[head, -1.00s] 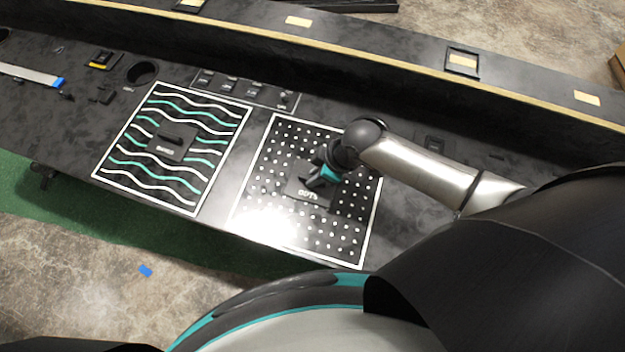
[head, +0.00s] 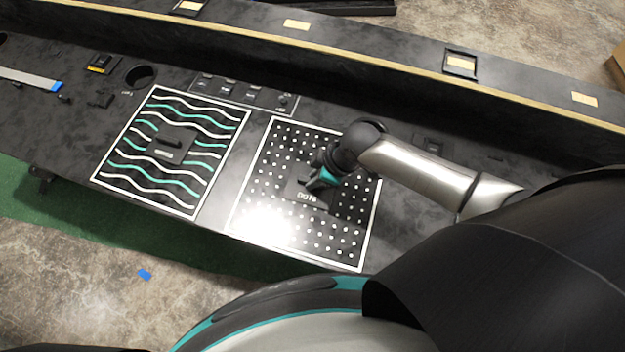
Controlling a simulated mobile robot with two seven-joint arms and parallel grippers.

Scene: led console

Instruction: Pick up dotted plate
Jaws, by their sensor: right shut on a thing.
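The dotted plate (head: 335,237) is a black square with a white border and rows of white dots, lying at the middle right of the dark console. A label reading "DOTS" shows on the raised block at its centre. My right gripper (head: 318,184) is over the plate's centre and shut on its handle, which the fingers mostly hide. Whether the plate is lifted off the console cannot be told. My left gripper is not in view.
A wavy-line plate (head: 130,172) with its own central handle lies to the left. A small switch panel (head: 245,94) sits behind the plates. A round hole (head: 141,75) and a grey ribbon (head: 28,78) are at the left. A raised ledge (head: 400,69) runs along the back.

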